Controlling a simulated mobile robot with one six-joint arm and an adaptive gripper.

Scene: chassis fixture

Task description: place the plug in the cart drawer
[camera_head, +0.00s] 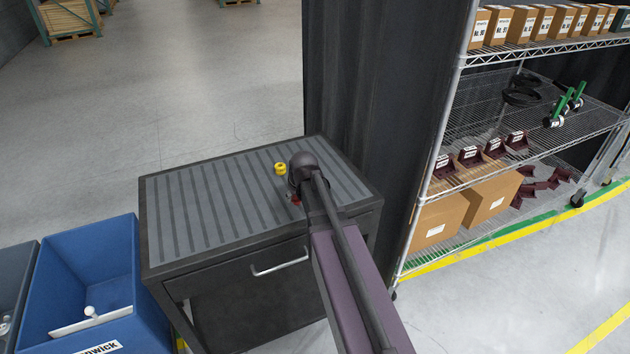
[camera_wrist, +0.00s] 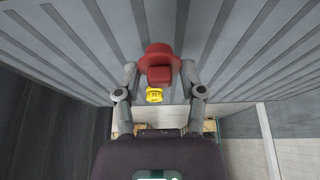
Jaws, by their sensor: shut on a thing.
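A red piece that I take for the plug (camera_wrist: 160,58), with a round flange and a blocky grip, sits between the fingertips of my gripper (camera_wrist: 161,74) in the wrist view. My gripper is shut on it. In the head view only a sliver of red shows below my dark wrist, over the right part of the cart top (camera_head: 215,195). Whether the plug touches the ribbed top I cannot tell. The cart drawer (camera_head: 250,300) is below the top, with a pale bar handle (camera_head: 280,263); it looks shut. My arm hides its right part.
A yellow knob-like piece (camera_head: 280,168) is on the cart top just left of my wrist. A blue bin (camera_head: 85,265) holding white pieces stands left of the cart. A dark curtain (camera_head: 375,120) and wire shelves with boxes (camera_head: 480,205) are at right. Floor behind the cart is clear.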

